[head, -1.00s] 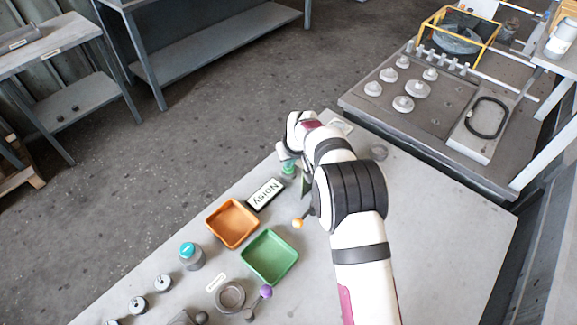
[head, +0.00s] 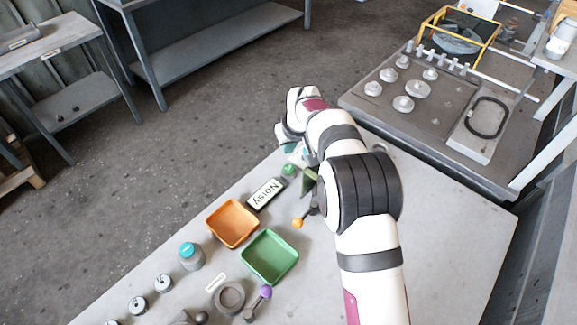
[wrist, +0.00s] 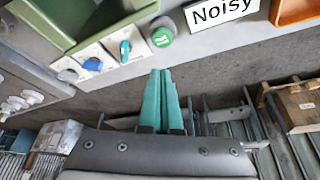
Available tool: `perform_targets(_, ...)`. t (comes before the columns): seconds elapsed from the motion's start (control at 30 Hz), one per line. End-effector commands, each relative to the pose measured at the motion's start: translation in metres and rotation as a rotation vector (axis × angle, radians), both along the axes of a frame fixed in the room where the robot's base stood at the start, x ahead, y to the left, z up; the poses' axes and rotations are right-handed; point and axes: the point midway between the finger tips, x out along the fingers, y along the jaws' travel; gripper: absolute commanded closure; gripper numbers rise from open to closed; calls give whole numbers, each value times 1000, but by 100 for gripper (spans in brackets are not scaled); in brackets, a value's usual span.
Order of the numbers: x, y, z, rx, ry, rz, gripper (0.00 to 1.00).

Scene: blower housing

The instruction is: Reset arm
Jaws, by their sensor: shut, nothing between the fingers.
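My gripper (head: 289,148) is at the far edge of the table in the head view, partly hidden by my own wrist. In the wrist view its teal fingers (wrist: 163,100) are together and empty, with floor and shelving behind them. A green knob (wrist: 162,37) sits on the table edge just beyond the fingertips in the picture, apart from them. It also shows in the head view (head: 289,170). A blue switch (wrist: 124,50) is left of it in the wrist view. The "Noisy" sign (head: 267,193) lies beside the green knob.
An orange tray (head: 212,222) and a green tray (head: 250,250) stand on the near table, with a teal-topped jar (head: 190,256) to their left. A purple-ended part (head: 265,292) and a grey ring (head: 230,297) lie in front. The table's right side is clear.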

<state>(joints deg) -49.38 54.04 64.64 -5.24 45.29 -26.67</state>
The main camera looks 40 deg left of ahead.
Motion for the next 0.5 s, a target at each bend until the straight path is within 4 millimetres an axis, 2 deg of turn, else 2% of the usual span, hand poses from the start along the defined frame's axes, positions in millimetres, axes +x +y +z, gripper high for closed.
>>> perform_targets(0.4,0,0,3,0,0,0,100)
perform_targets(0.47,2,-5,7,0,3,-12,100)
perform_targets(0.5,6,-16,14,-2,11,-39,100)
